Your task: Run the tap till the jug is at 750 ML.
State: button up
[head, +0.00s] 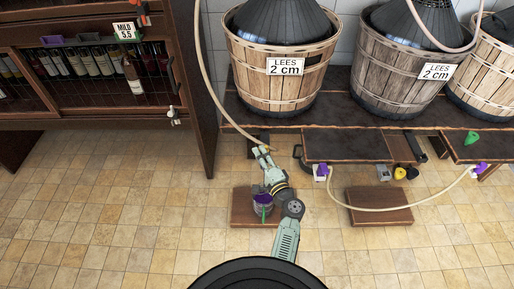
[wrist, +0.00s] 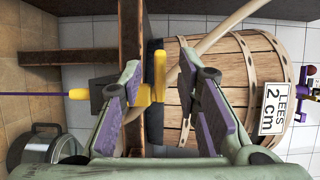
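The jug (head: 263,212) stands on a low wooden block below my gripper. Purple liquid shows in it, but no level mark can be read, and my arm partly covers it. My gripper (head: 265,152) reaches to the tap under the bench edge. In the wrist view its fingers (wrist: 159,72) are apart, on either side of the tap's yellow and black parts (wrist: 155,92). I see no clear grip on them. A thin purple stream (wrist: 30,94) runs from the yellow spout (wrist: 78,94) toward the left edge of the wrist view.
Baskets marked LEES 2 cm (head: 281,88) stand on the dark bench (head: 330,116). A pale hose (head: 212,85) comes down to the tap; another hose (head: 400,207) hangs at right over an empty wooden block (head: 380,207). A bottle cabinet (head: 90,100) stands left. Tiled floor is clear in front.

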jog(key=shift+x, duration=1.7)
grip_shut()
